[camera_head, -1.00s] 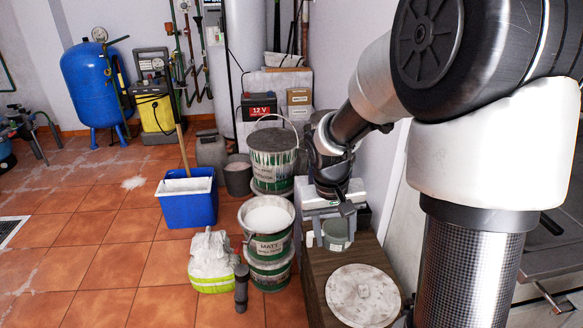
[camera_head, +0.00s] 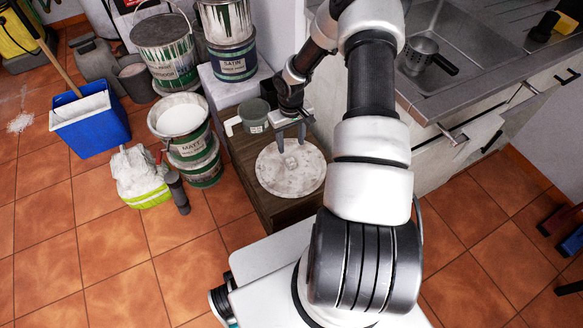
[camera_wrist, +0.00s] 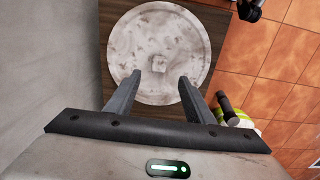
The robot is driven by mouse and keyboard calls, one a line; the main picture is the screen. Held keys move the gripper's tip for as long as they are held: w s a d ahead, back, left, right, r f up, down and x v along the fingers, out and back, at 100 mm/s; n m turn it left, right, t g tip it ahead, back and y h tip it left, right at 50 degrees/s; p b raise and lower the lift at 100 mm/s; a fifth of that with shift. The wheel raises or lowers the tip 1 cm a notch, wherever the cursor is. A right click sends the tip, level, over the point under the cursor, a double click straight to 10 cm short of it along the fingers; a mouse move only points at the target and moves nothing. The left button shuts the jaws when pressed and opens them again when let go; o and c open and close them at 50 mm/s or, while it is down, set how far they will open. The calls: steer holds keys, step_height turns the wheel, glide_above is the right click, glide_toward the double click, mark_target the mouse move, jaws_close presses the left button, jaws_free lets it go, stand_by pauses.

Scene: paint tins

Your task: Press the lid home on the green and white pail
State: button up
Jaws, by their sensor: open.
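The round whitish lid (camera_head: 290,182), stained grey with a small square knob in its middle, lies flat on a brown wooden top (camera_head: 246,160). It also fills the upper middle of the wrist view (camera_wrist: 135,45). A green and white pail (camera_head: 188,148) marked MATT stands left of the wooden top, on another similar pail; its top is uncovered and shows white contents. My gripper (camera_head: 290,141) is open and empty, fingers pointing down at the lid near its knob. In the wrist view my gripper (camera_wrist: 160,78) has the knob just beyond and between its fingertips; contact is not visible.
A small grey-green tin (camera_head: 254,117) stands behind the lid. A white and green pail with a dark top (camera_head: 165,62) and a SATIN tin (camera_head: 234,63) are farther back. A blue bucket (camera_head: 95,128) and a bag (camera_head: 140,172) stand left on tiles. The sink (camera_head: 450,45) is right.

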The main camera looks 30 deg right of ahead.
mark_target(291, 160)
steer(key=f+b, duration=0.2)
steer(key=f, duration=0.8)
steer(key=shift+w+f, duration=0.1)
steer(key=shift+w, duration=0.1)
steer(key=shift+d, duration=0.1)
jaws_close()
